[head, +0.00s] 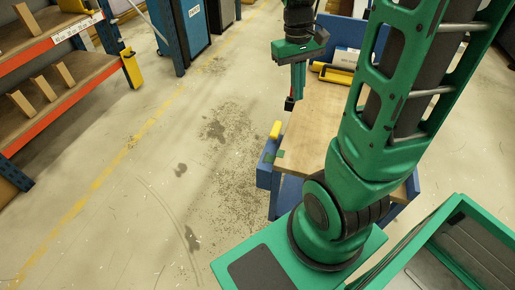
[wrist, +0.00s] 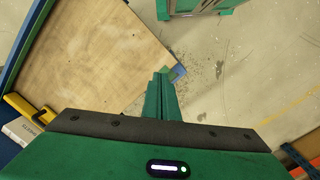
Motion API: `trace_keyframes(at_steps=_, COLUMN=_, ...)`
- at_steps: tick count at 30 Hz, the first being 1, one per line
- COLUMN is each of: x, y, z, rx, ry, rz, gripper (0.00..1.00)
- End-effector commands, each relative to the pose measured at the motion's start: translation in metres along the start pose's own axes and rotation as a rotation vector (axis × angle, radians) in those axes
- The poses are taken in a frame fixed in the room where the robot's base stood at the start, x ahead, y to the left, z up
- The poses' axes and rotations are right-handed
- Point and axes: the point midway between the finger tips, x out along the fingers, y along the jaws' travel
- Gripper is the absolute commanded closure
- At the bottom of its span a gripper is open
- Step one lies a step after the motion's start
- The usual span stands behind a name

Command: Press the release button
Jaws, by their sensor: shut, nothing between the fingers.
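My gripper (head: 291,103) is shut and empty, pointing down by the left edge of the wooden bench top (head: 322,105) in the head view. In the wrist view my gripper (wrist: 160,74) has its fingers together, tips near the corner of the bench top (wrist: 95,55). A small green piece (head: 281,154) lies at that corner in the head view; it shows just beyond the fingertips in the wrist view (wrist: 178,72). I cannot tell whether the fingers touch it. I cannot pick out the release button for certain in either view.
A yellow piece (head: 275,130) stands at the bench's left edge. An orange-edged shelf (head: 75,88) and a blue cabinet (head: 182,28) stand at left. The floor between is clear.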

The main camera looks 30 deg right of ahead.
Motion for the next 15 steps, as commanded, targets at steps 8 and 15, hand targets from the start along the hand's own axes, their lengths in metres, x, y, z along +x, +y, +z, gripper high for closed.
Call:
trace_keyframes(at_steps=8, x=0.043, y=-0.018, z=-0.1, rx=-0.215, ry=-0.057, rz=0.055, gripper=1.0)
trace_keyframes(at_steps=15, x=0.103, y=-0.044, z=-0.174, rx=-0.406, ry=-0.105, rz=0.091, gripper=1.0)
